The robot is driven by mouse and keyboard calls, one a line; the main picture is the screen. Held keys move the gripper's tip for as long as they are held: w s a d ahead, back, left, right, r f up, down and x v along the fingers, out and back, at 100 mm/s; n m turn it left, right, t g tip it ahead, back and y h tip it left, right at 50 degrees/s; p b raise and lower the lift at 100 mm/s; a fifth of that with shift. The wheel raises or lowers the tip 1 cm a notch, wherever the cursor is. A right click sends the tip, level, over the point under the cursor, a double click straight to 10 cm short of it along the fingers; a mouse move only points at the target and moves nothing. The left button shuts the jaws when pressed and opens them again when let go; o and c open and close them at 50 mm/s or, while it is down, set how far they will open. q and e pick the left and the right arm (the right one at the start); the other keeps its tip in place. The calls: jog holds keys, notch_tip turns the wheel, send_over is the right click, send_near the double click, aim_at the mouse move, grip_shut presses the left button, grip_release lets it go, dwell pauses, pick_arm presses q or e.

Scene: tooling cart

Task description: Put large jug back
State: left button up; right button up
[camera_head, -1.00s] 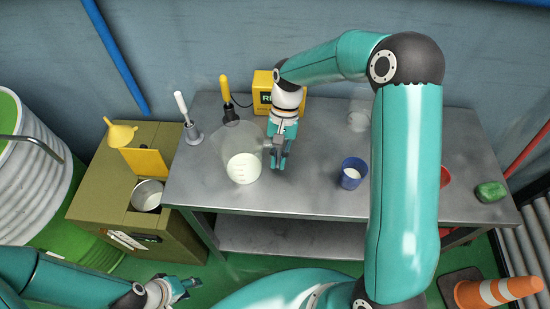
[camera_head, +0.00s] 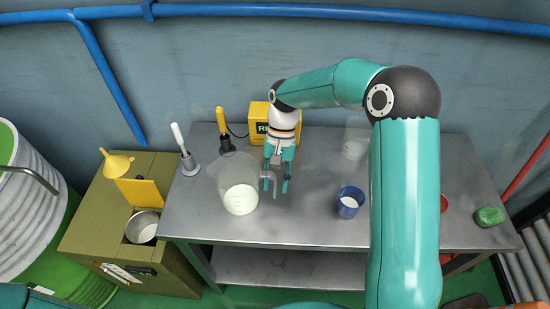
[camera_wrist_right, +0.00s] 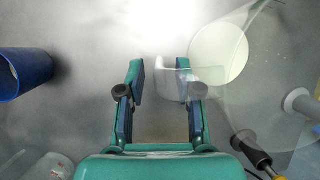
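The large jug (camera_head: 236,172) is clear, with white contents at its bottom, and stands upright on the grey metal cart at its left part. It also shows in the right wrist view (camera_wrist_right: 220,52), at upper right. My right gripper (camera_head: 276,188) is just right of the jug. Its fingers are apart, and the jug's clear handle reaches in at the right finger in the right wrist view (camera_wrist_right: 160,82). I cannot tell whether they touch. My left gripper is out of view.
A blue cup (camera_head: 350,202) with white contents stands to the right on the cart (camera_head: 310,222). A clear vessel (camera_head: 356,142), a yellow box (camera_head: 259,112) and two upright brush-like tools (camera_head: 222,124) are at the back.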

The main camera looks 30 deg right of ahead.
jog(key=v, duration=0.9)
jog(key=shift+r, duration=0.3)
jog(key=shift+d, duration=0.1)
